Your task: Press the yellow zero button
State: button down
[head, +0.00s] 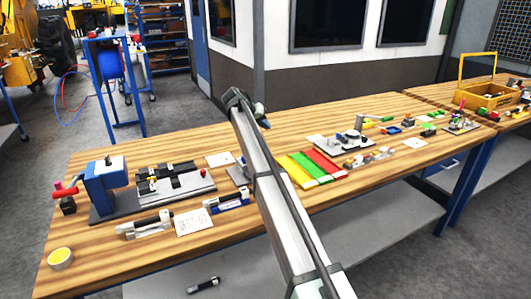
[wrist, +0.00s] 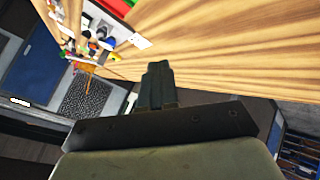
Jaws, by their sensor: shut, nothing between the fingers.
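My gripper (wrist: 158,70) shows in the wrist view with its two dark fingers together and nothing between them. It is in front of the wooden bench (wrist: 220,45) in that picture, and I see no contact. In the head view my arm crosses the bench middle, and I cannot make out the fingers there. I cannot pick out the yellow zero button for certain in either view. A small grey device (head: 238,174) stands partly hidden behind my arm. Small yellow spots show on the dark-railed fixture (head: 190,186), too small to identify.
Green, yellow and red strips (head: 322,163) lie right of my arm. Two clamp-like tools (head: 145,225) and white cards (head: 193,222) lie near the front edge. A yellow crate (head: 488,97) stands far right.

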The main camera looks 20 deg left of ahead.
jog(key=shift+s+a, duration=0.2)
jog(key=shift+a, duration=0.15)
jog(key=shift+f, duration=4.4)
jog(key=shift+s+d+f, duration=0.1)
jog(key=shift+f, duration=0.5)
jog(key=shift+s+d+f, duration=0.1)
jog(key=shift+f, duration=0.45)
jog(key=shift+w+a, duration=0.15)
jog(key=shift+a, duration=0.05)
dwell(0.4)
jog(key=shift+r, duration=0.15)
jog(key=shift+w+a+r, duration=0.15)
jog(key=shift+w+r, duration=0.05)
jog(key=shift+r, duration=2.25)
